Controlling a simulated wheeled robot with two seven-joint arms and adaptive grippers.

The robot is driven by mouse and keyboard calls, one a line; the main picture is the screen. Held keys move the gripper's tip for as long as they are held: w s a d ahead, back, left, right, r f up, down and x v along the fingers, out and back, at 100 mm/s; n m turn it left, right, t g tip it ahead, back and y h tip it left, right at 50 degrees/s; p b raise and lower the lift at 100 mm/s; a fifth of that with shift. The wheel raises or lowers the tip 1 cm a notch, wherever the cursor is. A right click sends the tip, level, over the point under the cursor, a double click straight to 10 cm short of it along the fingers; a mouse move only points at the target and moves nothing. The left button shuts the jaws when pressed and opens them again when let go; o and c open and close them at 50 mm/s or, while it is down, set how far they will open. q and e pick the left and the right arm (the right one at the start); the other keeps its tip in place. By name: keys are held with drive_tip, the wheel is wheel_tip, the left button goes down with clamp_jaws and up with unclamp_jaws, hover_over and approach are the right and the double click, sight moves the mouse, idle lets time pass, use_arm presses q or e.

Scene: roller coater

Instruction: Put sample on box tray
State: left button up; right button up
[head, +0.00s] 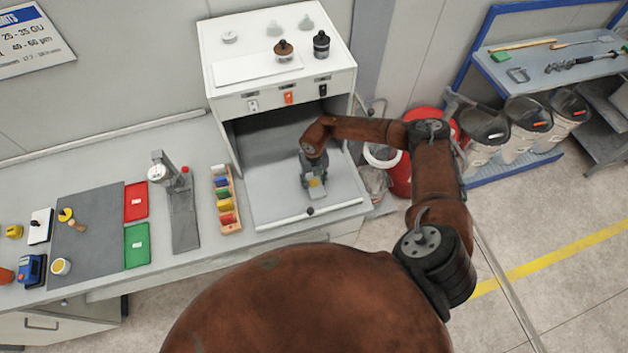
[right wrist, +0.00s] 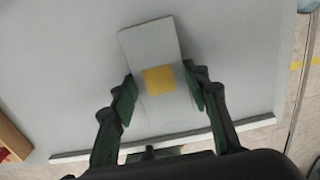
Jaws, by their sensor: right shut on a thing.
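The sample (head: 316,183) is a light grey panel with a yellow patch. My right gripper (head: 315,180) is shut on it, over the box tray. The right wrist view shows the sample (right wrist: 150,45) between the two green-padded fingers (right wrist: 160,88), with the yellow patch level with their tips. The box tray (head: 275,205) is a flat grey plate reaching out from the open white box, with a white bar and a dark knob at its front edge. I cannot tell whether the sample touches the tray. My left gripper is not in view.
The white box (head: 225,70) stands behind, with switches on its front and knobs and bottles on top. Left of the tray are a wooden rack (head: 229,215) of coloured blocks, a gauge stand (head: 183,215), red and green trays, and a dark mat (head: 90,235). Buckets stand right.

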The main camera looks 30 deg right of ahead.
sight(314, 183)
drive_tip(key=shift+f, duration=0.25)
drive_tip(key=o, duration=1.1)
drive_tip(key=shift+r, duration=0.1)
drive_tip(key=shift+o, duration=0.2)
drive_tip(key=shift+r, duration=0.15)
drive_tip(key=shift+w+r, duration=0.1)
drive_tip(key=shift+r, duration=0.25)
wheel_tip(314, 183, up, 11)
drive_tip(key=b, duration=0.2)
drive_tip(key=shift+r, duration=0.2)
